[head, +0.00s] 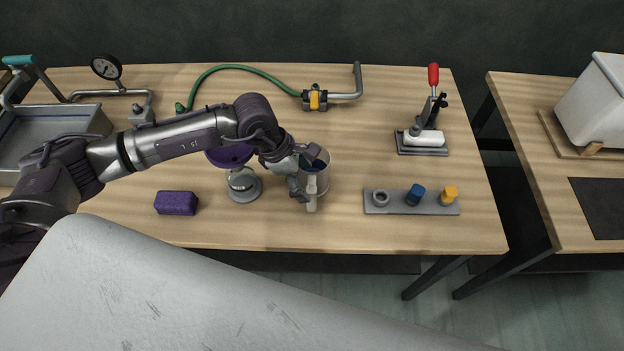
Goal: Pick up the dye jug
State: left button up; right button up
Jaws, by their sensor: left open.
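The dye jug (324,182) stands upright on the wooden table, a pale grey vessel with dark blue dye showing at its mouth. Its light handle (311,196) faces the near edge of the table. My left gripper (309,174) reaches in from the left and is open at the jug's left and upper side. Its fingers overlap the rim and the top of the handle in the picture. Part of the jug is hidden by the fingers, and I cannot tell whether they touch it. My right gripper is not in view.
A purple funnel on a grey stand (244,187) is close left of the jug, under my arm. A purple block (176,203) lies farther left. A grey strip with coloured knobs (398,208) lies right. A red-handled clamp (424,139) and green hose (235,67) are farther back.

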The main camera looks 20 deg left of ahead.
aim_at(310, 187)
pick_arm(q)
jog(key=x, duration=0.2)
jog(key=shift+d+f, duration=0.2)
jog(key=shift+f, duration=0.1)
jog(key=shift+w+d+f+p, duration=0.1)
jog(key=shift+f+p, duration=0.2)
jog(key=shift+f, duration=0.15)
jog(key=c, duration=0.5)
grip_shut()
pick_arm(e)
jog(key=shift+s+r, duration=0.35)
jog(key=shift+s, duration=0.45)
